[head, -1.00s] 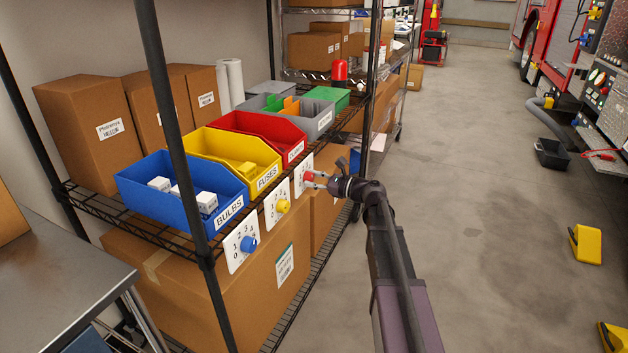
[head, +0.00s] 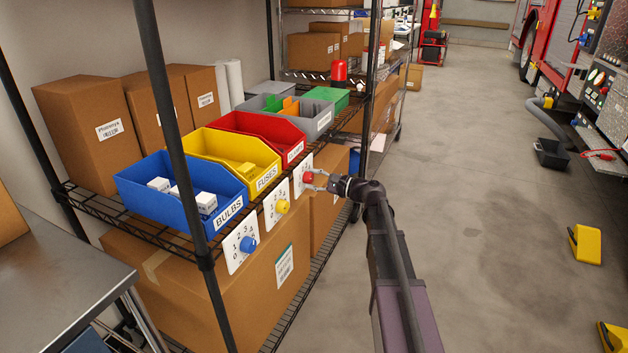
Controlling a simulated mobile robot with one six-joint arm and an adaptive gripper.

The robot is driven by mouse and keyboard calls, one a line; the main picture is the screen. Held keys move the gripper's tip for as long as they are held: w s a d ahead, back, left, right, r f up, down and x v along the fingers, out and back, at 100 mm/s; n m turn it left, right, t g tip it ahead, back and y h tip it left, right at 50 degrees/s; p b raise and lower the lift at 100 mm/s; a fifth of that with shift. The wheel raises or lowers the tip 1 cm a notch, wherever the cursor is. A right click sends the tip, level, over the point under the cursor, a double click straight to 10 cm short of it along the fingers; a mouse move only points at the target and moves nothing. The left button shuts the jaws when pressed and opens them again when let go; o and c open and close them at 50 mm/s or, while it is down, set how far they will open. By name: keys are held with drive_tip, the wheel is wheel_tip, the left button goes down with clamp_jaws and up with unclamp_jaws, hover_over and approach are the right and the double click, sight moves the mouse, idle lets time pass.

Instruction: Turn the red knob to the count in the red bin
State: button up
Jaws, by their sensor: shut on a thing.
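The red knob (head: 308,177) sits on a white dial plate (head: 298,186) at the shelf's front edge, below the red bin (head: 262,127). My gripper (head: 312,179) is at the knob, its fingers shut on it. The fingers partly cover the knob and the dial, so its pointer and numbers cannot be read. The red bin has a white label on its front. Its inside looks empty from here, but the front part of its floor is hidden by its wall.
The yellow bin (head: 215,150) holds small yellow pieces, and the blue bin (head: 160,205) holds several white boxes. A yellow knob (head: 283,206) and a blue knob (head: 248,244) sit on similar plates. A black shelf post (head: 172,110) stands in front.

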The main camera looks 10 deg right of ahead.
drive_tip(key=shift+a, duration=0.1)
idle(0.3)
drive_tip(key=o, duration=1.2)
drive_tip(key=shift+c, duration=0.2)
drive_tip(key=v, duration=1.2)
